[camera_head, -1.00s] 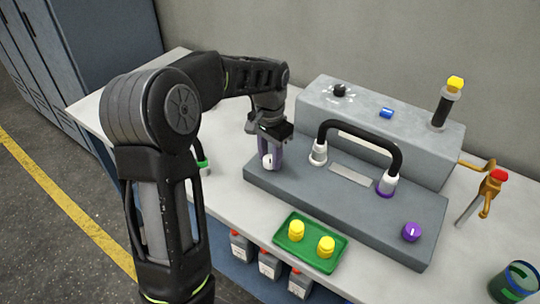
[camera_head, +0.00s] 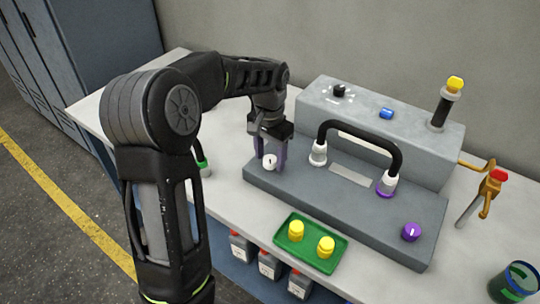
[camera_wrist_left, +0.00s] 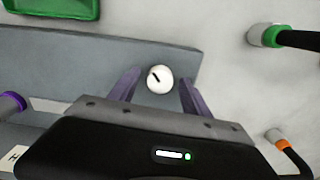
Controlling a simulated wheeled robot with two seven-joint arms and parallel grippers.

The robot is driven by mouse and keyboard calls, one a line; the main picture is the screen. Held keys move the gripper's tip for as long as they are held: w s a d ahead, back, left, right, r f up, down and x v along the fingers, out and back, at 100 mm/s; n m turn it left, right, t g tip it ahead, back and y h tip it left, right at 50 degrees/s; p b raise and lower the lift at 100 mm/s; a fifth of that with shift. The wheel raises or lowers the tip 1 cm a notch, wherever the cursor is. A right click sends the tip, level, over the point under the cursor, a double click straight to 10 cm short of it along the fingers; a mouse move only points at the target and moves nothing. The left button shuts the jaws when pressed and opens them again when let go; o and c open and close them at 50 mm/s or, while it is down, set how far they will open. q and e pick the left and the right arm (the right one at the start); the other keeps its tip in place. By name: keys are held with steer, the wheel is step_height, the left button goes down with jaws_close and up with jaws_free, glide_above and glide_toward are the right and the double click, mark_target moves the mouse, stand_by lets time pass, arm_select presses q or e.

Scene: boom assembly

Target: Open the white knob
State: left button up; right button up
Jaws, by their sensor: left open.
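The white knob (camera_head: 269,162) sits on the left end of the grey panel (camera_head: 330,200). In the left wrist view the knob (camera_wrist_left: 159,79) is round with a short dark mark that runs at a slant. My left gripper (camera_head: 269,166) points down over it, with its purple fingers apart. In the left wrist view the left gripper (camera_wrist_left: 158,90) has one finger on each side of the knob, with a visible gap on both sides. My right gripper is not in view.
A black hose (camera_head: 360,135) arches over the panel between white and purple-ringed connectors. A purple knob (camera_head: 411,231) is at the panel's right end. A green tray (camera_head: 310,262) with yellow parts lies in front. A grey box (camera_head: 375,125) stands behind.

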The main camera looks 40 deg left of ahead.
mark_target(270, 159)
arm_select(q)
step_height(270, 159, up, 8)
steer(key=shift+f, duration=0.1)
stand_by(0.5)
